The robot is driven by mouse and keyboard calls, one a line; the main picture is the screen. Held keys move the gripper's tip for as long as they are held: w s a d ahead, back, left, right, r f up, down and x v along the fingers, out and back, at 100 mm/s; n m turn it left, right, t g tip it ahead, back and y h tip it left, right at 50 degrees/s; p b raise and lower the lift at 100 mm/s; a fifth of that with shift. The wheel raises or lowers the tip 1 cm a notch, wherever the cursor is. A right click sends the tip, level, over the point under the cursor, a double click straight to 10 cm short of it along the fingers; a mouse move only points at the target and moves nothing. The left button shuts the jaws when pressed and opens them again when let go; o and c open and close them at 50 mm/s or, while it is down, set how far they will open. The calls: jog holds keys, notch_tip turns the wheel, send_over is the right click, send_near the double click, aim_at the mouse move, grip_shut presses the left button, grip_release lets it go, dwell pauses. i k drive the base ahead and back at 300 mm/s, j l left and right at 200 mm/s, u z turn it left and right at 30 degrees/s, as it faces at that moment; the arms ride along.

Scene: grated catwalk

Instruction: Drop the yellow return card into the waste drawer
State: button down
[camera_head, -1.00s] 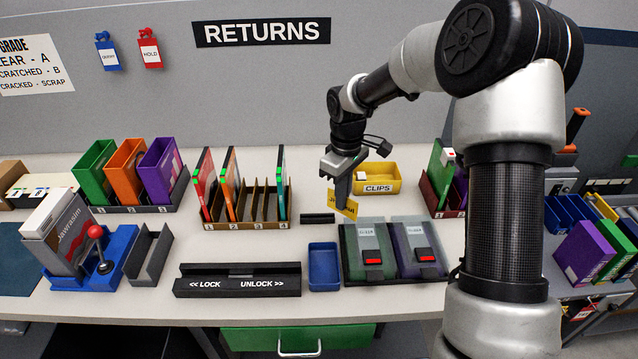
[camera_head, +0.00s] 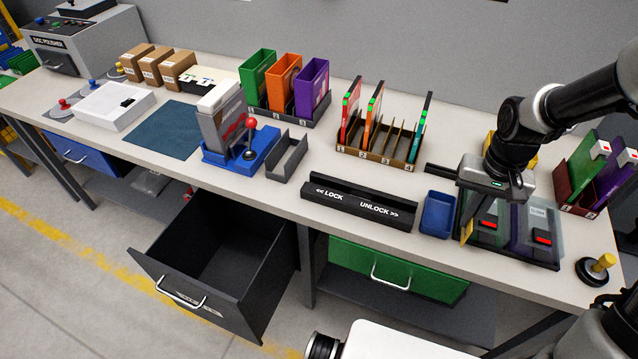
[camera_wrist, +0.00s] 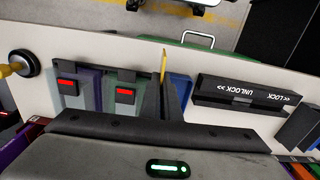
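My gripper (camera_head: 466,213) is at the right of the bench in the head view, fingers pointing down, above the left dark-lidded bin with a red latch. It is shut on the yellow card (camera_head: 467,233), which hangs below the fingertips. In the wrist view the fingers (camera_wrist: 166,90) are together and the card (camera_wrist: 164,63) shows as a thin edge-on strip. A black drawer (camera_head: 262,268) is pulled open below the bench front, left of centre; its visible inside looks empty. Its front label is too small to read.
A lock/unlock bar (camera_head: 358,208) and a blue tray (camera_head: 437,216) lie between gripper and drawer along the front edge. A green drawer (camera_head: 400,272) below is shut. A red-knobbed lever device (camera_head: 240,150) stands on the bench above the open drawer. Floor before it is clear.

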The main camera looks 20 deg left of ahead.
aim_at(249, 278)
jog(key=k+j, duration=0.15)
jog(key=j, duration=0.15)
jog(key=k+j+u, duration=0.1)
jog(key=j, duration=0.15)
jog(key=k+j, duration=0.15)
jog(key=j, duration=0.15)
jog(key=j+u, duration=0.2)
jog(key=j, duration=0.95)
